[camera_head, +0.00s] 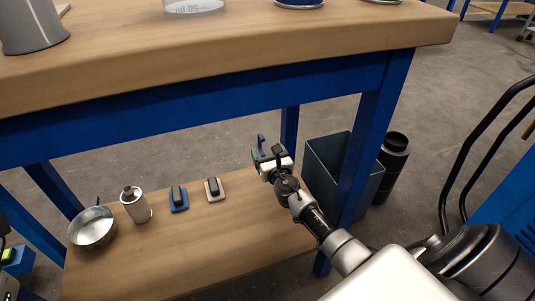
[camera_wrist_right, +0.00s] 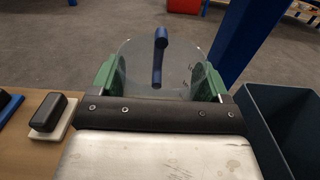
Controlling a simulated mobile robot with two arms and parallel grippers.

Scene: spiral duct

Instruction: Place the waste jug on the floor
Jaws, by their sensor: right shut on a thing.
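My right gripper (camera_head: 272,163) reaches in from the lower right, over the right end of the low wooden shelf (camera_head: 190,250) under the bench. In the right wrist view its green fingers (camera_wrist_right: 158,84) are shut on a clear, jug-like vessel (camera_wrist_right: 135,62) with a blue handle (camera_wrist_right: 159,55). I take this to be the waste jug. The handle points away from me, and dark marks show on the vessel's right side. Its lower part is hidden behind the gripper, so I cannot tell whether it touches the shelf. My left gripper is not in view.
The shelf holds a metal bowl (camera_head: 93,228), a can (camera_head: 136,205), a blue-based block (camera_head: 179,199) and a white-based block (camera_head: 214,190). A dark bin (camera_head: 325,165) and black cylinder (camera_head: 391,168) stand right of the gripper, around the blue bench leg (camera_head: 374,125). Grey floor (camera_head: 440,105) lies open beyond.

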